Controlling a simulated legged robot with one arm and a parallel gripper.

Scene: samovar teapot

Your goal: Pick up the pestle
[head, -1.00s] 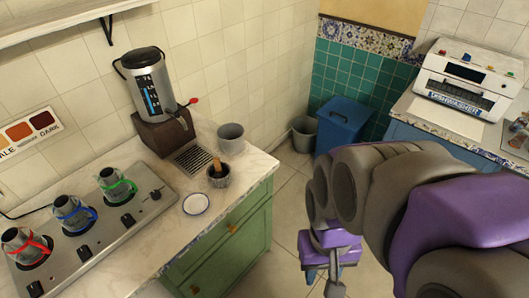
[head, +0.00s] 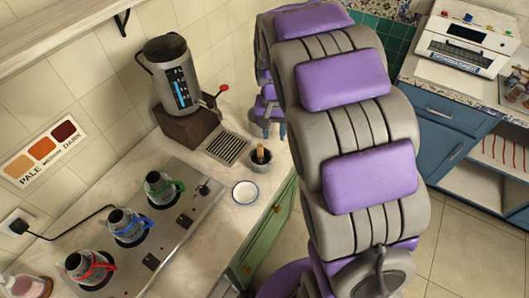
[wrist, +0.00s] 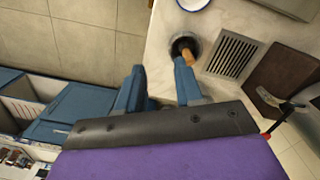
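The pestle (head: 260,154) has a brown wooden handle and stands in a small dark mortar (head: 262,167) on the counter beside the drip grate. In the wrist view the pestle (wrist: 187,50) shows at the top, just beyond the right fingertip, with the mortar (wrist: 179,45) around its base. My gripper (wrist: 159,66) is open and empty, its two blue fingers apart. The pestle lines up with the right finger rather than the middle of the gap. In the head view my gripper (head: 268,128) is close behind the mortar, partly hidden by my arm.
A white saucer (head: 245,193) lies in front of the mortar. The samovar (head: 173,75) with its red-handled tap stands at the left behind the grate (head: 225,147). The stove (head: 140,220) holds several pots.

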